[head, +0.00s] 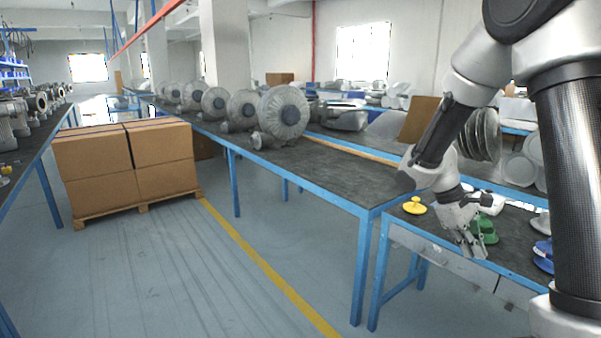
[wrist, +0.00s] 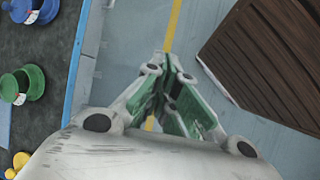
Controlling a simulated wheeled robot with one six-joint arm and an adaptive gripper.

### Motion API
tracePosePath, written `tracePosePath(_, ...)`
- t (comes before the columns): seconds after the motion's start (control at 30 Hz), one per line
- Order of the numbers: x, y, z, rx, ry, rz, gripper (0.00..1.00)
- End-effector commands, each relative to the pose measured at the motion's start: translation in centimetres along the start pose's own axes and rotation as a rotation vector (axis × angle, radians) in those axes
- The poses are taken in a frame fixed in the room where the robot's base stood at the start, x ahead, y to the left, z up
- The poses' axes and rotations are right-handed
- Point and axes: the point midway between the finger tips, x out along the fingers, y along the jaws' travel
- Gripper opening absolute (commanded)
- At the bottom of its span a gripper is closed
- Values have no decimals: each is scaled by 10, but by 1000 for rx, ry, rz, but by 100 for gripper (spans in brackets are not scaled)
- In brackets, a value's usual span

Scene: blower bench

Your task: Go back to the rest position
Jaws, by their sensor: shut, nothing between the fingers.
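My gripper (head: 474,246) hangs over the front edge of the small blue-framed bench at the right in the head view, fingers pointing down. In the wrist view my gripper (wrist: 166,62) shows its fingers closed together with nothing between them, above the floor beside the bench edge. A green spool-shaped part (head: 486,232) stands on the bench just behind the gripper, partly hidden by it; it also shows in the wrist view (wrist: 32,82). A yellow part (head: 414,206) stands to the left on the bench. A blue part (head: 543,256) is to the right, partly cut off by my arm.
Stacked cardboard boxes (head: 128,160) stand on a pallet at the left. A long bench (head: 330,178) carries several blower housings (head: 283,114). A brown slatted object (wrist: 270,55) lies at the right of the wrist view.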

Motion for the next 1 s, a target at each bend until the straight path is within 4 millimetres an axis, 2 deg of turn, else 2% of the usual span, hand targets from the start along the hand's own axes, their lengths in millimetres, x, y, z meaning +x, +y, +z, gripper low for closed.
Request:
tracePosePath(0.03,-14,-10,23,78,49,-44,0)
tracePosePath(0.2,-46,-52,83,300,208,-202,0)
tracePosePath(0.4,-76,-93,136,482,428,-333,0)
tracePosePath(0.5,-88,-103,156,538,538,-355,0)
tracePosePath(0.73,-112,-100,188,600,718,-310,0)
tracePosePath(1.0,-117,-98,194,611,747,-300,0)
